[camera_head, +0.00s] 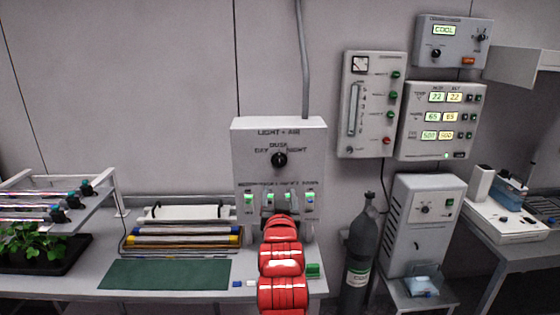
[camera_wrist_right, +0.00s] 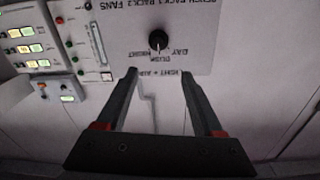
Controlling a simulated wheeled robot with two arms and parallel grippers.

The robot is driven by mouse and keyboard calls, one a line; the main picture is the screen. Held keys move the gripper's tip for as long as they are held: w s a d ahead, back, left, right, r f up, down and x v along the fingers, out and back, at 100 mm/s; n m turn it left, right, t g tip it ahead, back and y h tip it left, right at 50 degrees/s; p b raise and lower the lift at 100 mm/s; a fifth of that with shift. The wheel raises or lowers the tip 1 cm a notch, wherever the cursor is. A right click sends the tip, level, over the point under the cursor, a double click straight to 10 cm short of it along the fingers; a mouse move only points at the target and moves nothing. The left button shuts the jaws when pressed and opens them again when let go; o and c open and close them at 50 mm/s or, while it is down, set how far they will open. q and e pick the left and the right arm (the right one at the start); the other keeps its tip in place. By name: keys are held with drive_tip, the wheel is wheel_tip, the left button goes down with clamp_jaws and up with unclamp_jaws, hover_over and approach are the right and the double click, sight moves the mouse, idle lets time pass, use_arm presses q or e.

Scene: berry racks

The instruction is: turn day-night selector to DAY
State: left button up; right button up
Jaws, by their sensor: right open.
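The day-night selector is a round black knob (camera_head: 279,160) on the white LIGHT + AIR panel (camera_head: 245,133). DAY is marked at its left, DUSK above and NIGHT at its right. The knob also shows upside down in the right wrist view (camera_wrist_right: 157,40), where its pale pointer mark appears to face DUSK. My right gripper (camera_wrist_right: 158,73) is open and empty there, its two fingertips apart, with the knob beyond them and not between them. In the head view my red right arm rises in front of the panel's lower part and hides some of it. My left gripper is not in view.
A row of green-lit switches (camera_head: 270,199) sits below the knob. Gauge and display boxes (camera_head: 398,150) hang on the wall at the right. A grey gas cylinder (camera_head: 361,245) stands right of the bench. A plant tray (camera_head: 75,262) is at the left.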

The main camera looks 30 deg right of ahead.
sight(279, 163)
drive_tip(key=p+x, duration=0.6)
drive_tip(key=x, duration=1.1)
drive_tip(key=shift+w+d+f, duration=0.1)
drive_tip(key=shift+d+f, duration=0.05)
drive_tip(key=shift+d, duration=0.1)
clamp_jaws()
